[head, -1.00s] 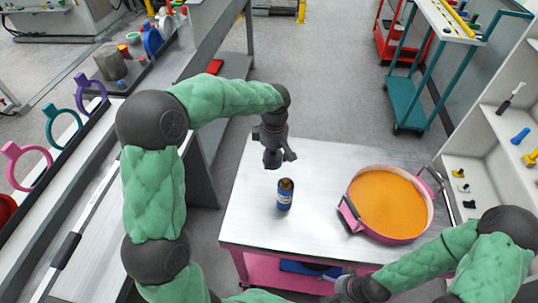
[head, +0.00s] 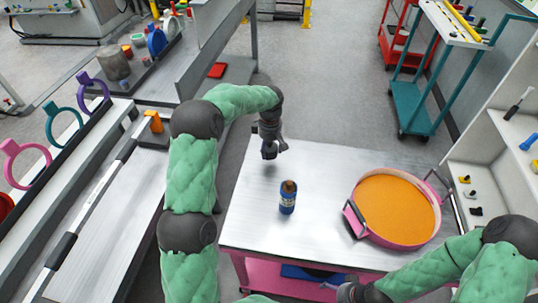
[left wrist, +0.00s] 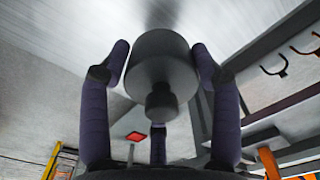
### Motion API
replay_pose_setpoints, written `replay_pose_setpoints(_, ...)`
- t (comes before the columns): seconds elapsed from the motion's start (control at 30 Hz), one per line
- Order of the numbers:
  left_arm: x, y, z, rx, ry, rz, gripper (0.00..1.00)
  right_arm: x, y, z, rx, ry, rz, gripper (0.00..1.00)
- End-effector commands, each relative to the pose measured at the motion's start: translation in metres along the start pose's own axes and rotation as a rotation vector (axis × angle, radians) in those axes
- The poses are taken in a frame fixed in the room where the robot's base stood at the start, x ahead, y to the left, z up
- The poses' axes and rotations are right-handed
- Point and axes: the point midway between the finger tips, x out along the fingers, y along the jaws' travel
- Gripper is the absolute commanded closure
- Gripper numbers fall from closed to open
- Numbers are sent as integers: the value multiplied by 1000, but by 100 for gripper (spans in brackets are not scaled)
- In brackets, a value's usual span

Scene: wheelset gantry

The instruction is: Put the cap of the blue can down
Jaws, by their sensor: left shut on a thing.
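The blue can (head: 288,198) stands upright on the metal-topped table, with a brownish top showing. My left gripper (head: 272,150) is behind the can and a little to its left in the head view, above the table and apart from the can. In the left wrist view, its dark purple fingers are shut around a dark grey round cap (left wrist: 160,65) with a small knob. The cap can hardly be told from the gripper in the head view. My right gripper (head: 352,292) is at the bottom edge, partly cut off, and its fingers are unclear.
A pink round pan (head: 408,240) with orange contents sits on the table (head: 250,225), right of the can. The tabletop left of and behind the can is clear. A grey bench (head: 205,60) stands at the back left and a shelf (head: 495,140) at the right.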

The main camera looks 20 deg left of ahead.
Motion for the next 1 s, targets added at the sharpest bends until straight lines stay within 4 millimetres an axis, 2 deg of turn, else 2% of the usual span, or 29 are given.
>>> replay_pose_setpoints(0.03,7,3,-3,-1,0,-1,65,2,1,0,0,0,0,0)
replay_pose_setpoints(0.33,21,13,-12,-1,0,1,65,4,2,0,0,0,0,0)
replay_pose_setpoints(0.53,49,12,-11,0,0,-2,65,13,5,0,0,0,0,0)
replay_pose_setpoints(0.93,53,12,-11,0,0,0,65,14,5,-1,0,0,0,0)
replay_pose_setpoints(0.97,53,12,-11,0,0,0,34,14,5,-1,0,0,0,0)
replay_pose_setpoints(1.0,53,12,-11,0,0,0,23,14,5,-1,0,0,0,0)
